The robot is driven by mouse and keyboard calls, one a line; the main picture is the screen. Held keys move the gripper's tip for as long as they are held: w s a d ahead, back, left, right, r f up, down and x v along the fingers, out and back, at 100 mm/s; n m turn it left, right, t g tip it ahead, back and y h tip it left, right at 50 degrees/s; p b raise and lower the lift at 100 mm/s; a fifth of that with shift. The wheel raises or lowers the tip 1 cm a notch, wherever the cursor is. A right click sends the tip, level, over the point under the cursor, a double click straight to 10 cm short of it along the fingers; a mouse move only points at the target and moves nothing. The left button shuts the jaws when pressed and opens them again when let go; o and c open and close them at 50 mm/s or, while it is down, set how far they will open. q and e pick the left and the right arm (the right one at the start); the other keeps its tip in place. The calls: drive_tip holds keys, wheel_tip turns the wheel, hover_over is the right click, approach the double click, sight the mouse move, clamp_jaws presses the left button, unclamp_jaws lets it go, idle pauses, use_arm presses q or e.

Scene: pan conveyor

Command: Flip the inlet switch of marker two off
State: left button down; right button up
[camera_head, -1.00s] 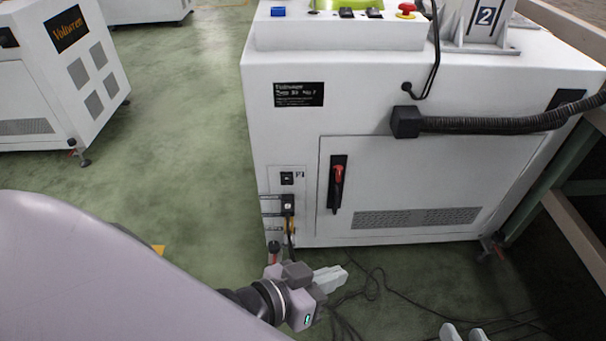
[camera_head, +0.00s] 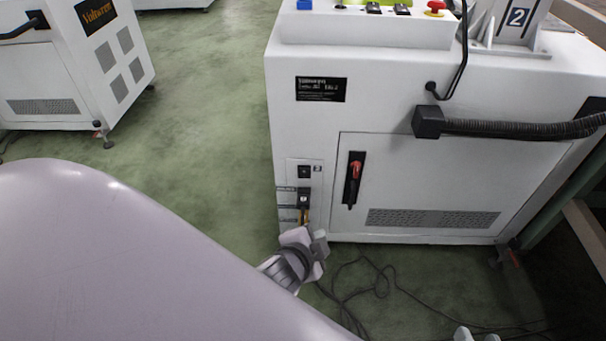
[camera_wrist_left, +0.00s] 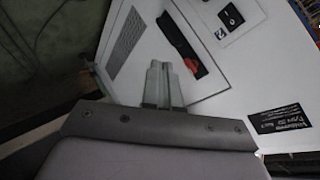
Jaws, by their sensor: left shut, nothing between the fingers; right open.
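Marker two is the white machine (camera_head: 390,90) with a "2" plate (camera_head: 518,17) on top. A small black switch (camera_head: 304,172) sits on a light panel low on its front left. The wrist view shows a black switch (camera_wrist_left: 231,16) at the top. Just below it on the panel is a black socket with a plug (camera_head: 304,199). My left gripper (camera_wrist_left: 160,75) is shut and empty, its fingers pointing at the machine front. In the head view its body is below the panel. My right gripper (camera_head: 476,335) is open at the bottom edge, mostly out of frame.
A red and black handle (camera_head: 354,178) is on the cabinet door right of the panel; it also shows in the wrist view (camera_wrist_left: 185,48). A thick black hose (camera_head: 520,128) crosses the front. Loose cables (camera_head: 375,285) lie on the floor. Another white machine (camera_head: 70,70) stands left.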

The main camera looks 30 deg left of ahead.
use_arm(q)
drive_tip(key=w+a+r+m+y, duration=0.1)
drive_tip(key=w+a+m+y, duration=0.2)
drive_tip(key=a+y, duration=0.2)
drive_tip(key=shift+w+a+r, duration=0.25)
drive_tip(key=shift+w+a, duration=0.1)
drive_tip(key=shift+a, duration=0.55)
use_arm(e)
drive_tip(key=shift+s+d+f, duration=0.25)
drive_tip(key=shift+s+d, duration=0.05)
drive_tip(key=shift+d, duration=0.05)
use_arm(q)
drive_tip(key=b, duration=0.4)
approach(304, 171)
wheel_tip(304, 171, down, 4)
drive_tip(key=w, duration=0.1)
drive_tip(key=shift+w+a+r, duration=0.25)
drive_tip(key=shift+w+a, duration=0.8)
drive_tip(key=shift+w, duration=0.05)
drive_tip(key=shift+w+a+r+b, duration=0.2)
drive_tip(key=shift+w+a+b, duration=0.3)
drive_tip(key=shift+w, duration=0.3)
use_arm(e)
drive_tip(key=a, duration=0.1)
drive_tip(key=y, duration=0.1)
drive_tip(key=w+a, duration=0.1)
drive_tip(key=shift+a+f+y, duration=0.3)
drive_tip(key=shift+a+f, duration=0.05)
